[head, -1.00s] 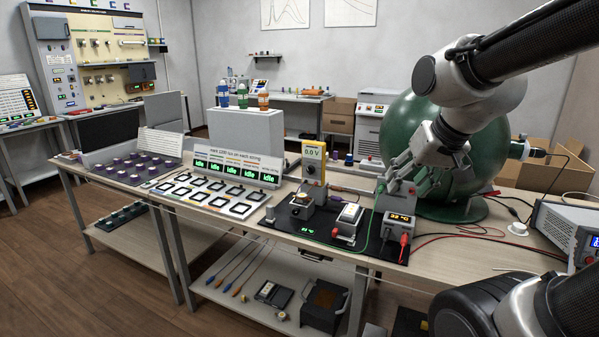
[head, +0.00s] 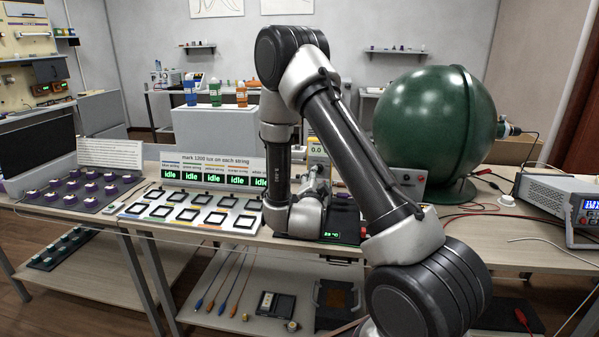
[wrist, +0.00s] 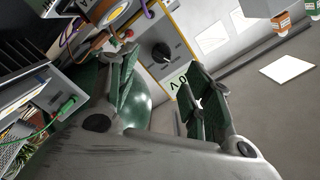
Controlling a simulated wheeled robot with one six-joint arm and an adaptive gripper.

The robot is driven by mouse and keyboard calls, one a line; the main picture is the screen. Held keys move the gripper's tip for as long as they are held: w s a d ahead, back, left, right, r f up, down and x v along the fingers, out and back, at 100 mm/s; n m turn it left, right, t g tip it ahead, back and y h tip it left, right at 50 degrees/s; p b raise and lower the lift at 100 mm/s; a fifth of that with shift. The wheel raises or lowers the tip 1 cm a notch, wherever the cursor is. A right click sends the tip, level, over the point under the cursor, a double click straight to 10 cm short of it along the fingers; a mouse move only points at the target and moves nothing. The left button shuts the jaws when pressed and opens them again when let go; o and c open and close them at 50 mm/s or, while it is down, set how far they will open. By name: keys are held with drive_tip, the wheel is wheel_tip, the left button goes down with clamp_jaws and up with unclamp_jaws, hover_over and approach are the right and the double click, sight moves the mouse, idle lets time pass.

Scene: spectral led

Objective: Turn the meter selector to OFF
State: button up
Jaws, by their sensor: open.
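The yellow meter (head: 317,148) stands upright on the bench in the head view, mostly hidden behind my arm. The selector's labels are too small to read. My gripper (wrist: 160,88) is open and empty, its two dark-green-padded fingers spread in front of the meter face. The knob appears between and beyond the fingertips, with no visible contact.
A row of idle displays (head: 212,176) and a board of black square frames (head: 190,213) lie left of my arm. A power supply (head: 560,205) and loose cables are at the right.

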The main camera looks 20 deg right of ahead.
drive_tip(key=shift+a+f+h, duration=0.15)
drive_tip(key=shift+f+h, duration=0.05)
drive_tip(key=shift+h, duration=0.1)
drive_tip(key=shift+w, duration=0.2)
drive_tip(key=x, duration=0.7)
drive_tip(key=shift+w, duration=0.15)
drive_tip(key=shift+r, duration=0.15)
drive_tip(key=c, duration=1)
